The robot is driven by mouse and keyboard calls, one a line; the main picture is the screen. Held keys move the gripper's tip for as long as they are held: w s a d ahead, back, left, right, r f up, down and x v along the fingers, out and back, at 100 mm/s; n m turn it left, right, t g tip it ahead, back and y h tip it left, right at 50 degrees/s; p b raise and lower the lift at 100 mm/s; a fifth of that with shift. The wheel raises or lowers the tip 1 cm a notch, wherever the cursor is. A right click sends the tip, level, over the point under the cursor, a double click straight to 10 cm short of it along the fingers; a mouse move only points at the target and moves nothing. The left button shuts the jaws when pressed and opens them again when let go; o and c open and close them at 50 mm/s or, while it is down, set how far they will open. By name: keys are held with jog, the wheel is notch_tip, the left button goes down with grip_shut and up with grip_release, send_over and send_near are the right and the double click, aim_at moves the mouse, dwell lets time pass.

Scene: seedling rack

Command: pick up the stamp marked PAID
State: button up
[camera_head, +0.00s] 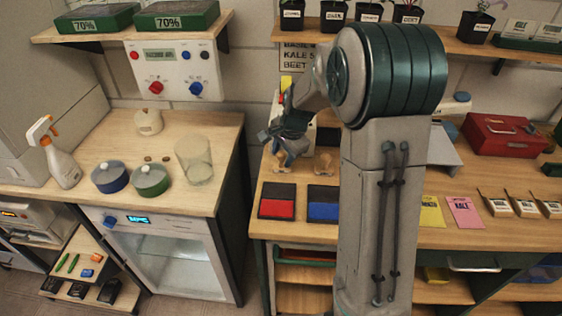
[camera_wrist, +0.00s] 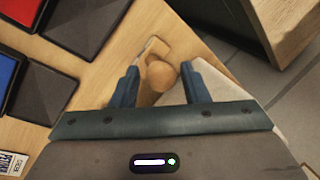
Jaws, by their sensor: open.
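Two wooden stamps with round knobs stand on the right-hand bench behind the ink pads. The right stamp (camera_head: 323,163) is in clear view. The left stamp (camera_head: 280,156) is partly hidden by my gripper (camera_head: 284,143), which points down over it. In the wrist view, a stamp's round wooden knob (camera_wrist: 160,77) shows between the two blue fingers of my open gripper (camera_wrist: 160,70). Space shows beside the knob, and I cannot tell how high the fingertips are above it. I cannot read a PAID marking on either stamp.
A red ink pad (camera_head: 277,208) and a blue ink pad (camera_head: 323,211) lie open in front of the stamps. The bench's left edge and a gap to the other counter are close by. My arm hides the bench's middle. A red toolbox (camera_head: 503,135) stands at the right.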

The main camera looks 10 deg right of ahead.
jog(key=shift+x, duration=0.8)
jog(key=shift+c, duration=0.3)
jog(key=c, duration=0.7)
jog(key=shift+r, duration=0.1)
notch_tip(320, 180, up, 10)
jog(key=shift+f+b, duration=0.1)
jog(key=shift+b, duration=0.3)
jog(key=shift+o, duration=0.3)
